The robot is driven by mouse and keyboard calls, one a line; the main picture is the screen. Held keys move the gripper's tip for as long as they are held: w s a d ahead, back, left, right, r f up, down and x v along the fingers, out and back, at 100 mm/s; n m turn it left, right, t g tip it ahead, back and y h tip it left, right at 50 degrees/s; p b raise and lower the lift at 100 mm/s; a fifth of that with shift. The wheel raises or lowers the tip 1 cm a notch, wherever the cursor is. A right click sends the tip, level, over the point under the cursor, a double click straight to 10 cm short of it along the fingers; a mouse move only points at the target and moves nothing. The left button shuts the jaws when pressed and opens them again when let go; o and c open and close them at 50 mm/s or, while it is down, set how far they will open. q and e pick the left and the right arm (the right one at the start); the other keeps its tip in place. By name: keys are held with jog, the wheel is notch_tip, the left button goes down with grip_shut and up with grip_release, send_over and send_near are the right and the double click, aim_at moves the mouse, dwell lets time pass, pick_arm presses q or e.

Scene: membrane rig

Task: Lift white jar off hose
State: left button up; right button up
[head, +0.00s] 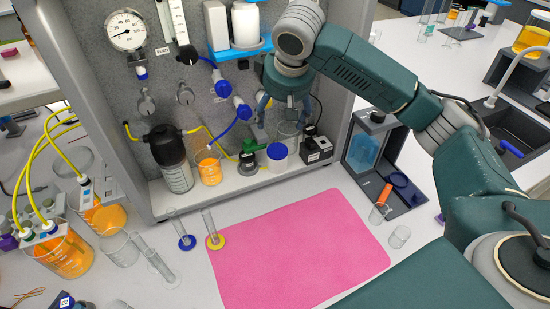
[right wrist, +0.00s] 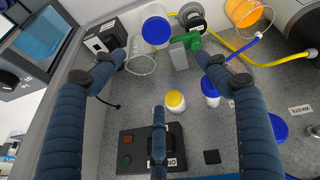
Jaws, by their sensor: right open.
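A white jar with a blue lid (head: 277,160) stands upright on the rig's ledge, between a black fitting with a green part and a black box. It also shows in the right wrist view (right wrist: 156,27), at the top. A yellow hose (head: 228,152) runs along the ledge towards the jar; in the right wrist view the hose (right wrist: 275,60) passes near it. I cannot tell whether the jar rests on the hose. My right gripper (head: 284,118) is open and empty, fingers down, above and behind the jar by the panel. My left gripper is not in view.
A clear beaker (head: 289,131) stands just behind the jar, below my right fingers. A black box (head: 315,150) stands to the right. An orange-filled beaker (head: 208,168) and a dark-topped bottle (head: 175,170) stand left. A pink mat (head: 300,250) lies clear in front.

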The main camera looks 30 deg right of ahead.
jog(key=f+b, duration=0.1)
jog(key=f, duration=0.1)
jog(key=b, duration=0.7)
send_near(277, 151)
jog(key=x, duration=0.5)
jog(key=shift+f+p, duration=0.4)
jog(key=shift+f, duration=0.05)
jog(key=p+x, duration=0.2)
jog(key=x, duration=0.3)
jog(key=shift+w+r, duration=0.15)
jog(key=shift+w+d+f, duration=0.1)
jog(key=shift+f, duration=0.2)
jog(key=shift+r, duration=0.1)
jog(key=c, duration=1.2)
